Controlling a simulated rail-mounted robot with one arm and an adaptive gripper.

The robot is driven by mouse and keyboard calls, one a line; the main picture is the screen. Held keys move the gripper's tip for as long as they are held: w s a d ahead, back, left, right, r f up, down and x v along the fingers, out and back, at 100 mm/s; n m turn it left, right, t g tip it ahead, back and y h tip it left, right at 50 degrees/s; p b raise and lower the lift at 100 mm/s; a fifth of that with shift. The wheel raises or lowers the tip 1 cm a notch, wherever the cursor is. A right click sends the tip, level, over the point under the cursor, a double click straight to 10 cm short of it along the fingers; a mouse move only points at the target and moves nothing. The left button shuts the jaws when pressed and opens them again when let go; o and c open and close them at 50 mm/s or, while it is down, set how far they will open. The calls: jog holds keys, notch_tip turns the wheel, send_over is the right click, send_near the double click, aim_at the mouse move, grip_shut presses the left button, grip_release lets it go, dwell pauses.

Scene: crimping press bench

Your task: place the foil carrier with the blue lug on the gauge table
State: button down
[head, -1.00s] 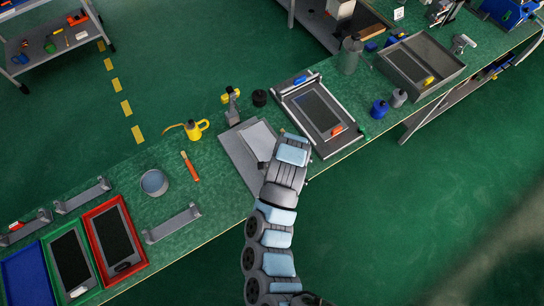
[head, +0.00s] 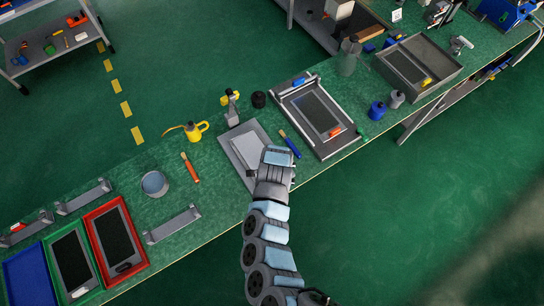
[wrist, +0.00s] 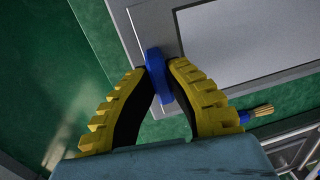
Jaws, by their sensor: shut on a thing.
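My gripper (wrist: 160,68) is shut on the blue lug (wrist: 158,62) of the foil carrier (wrist: 225,42), a pale panel in a light grey frame. In the head view the pale carrier (head: 250,141) lies over the grey gauge table (head: 229,149), with a narrow grey margin of the table showing beside it. I cannot tell whether the carrier rests on the table or is just above it. In the head view the end of my arm (head: 277,158) hides the lug and the fingertips.
A blue-handled brush (head: 290,144) lies right of the gauge table. A small gauge stand (head: 232,113) stands behind it. Further right are a tray (head: 341,143) with a red-lug carrier and another tray (head: 443,88). A yellow can (head: 194,131) and an orange-handled brush (head: 190,168) are left.

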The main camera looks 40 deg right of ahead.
jog(key=shift+f, duration=0.45)
jog(key=c, duration=1.2)
grip_release()
jog(key=shift+r, duration=0.1)
notch_tip(320, 180, up, 12)
jog(key=s+b, duration=0.1)
jog(key=shift+s+a, duration=0.15)
jog(key=shift+a, duration=0.05)
jog(key=shift+f, duration=0.2)
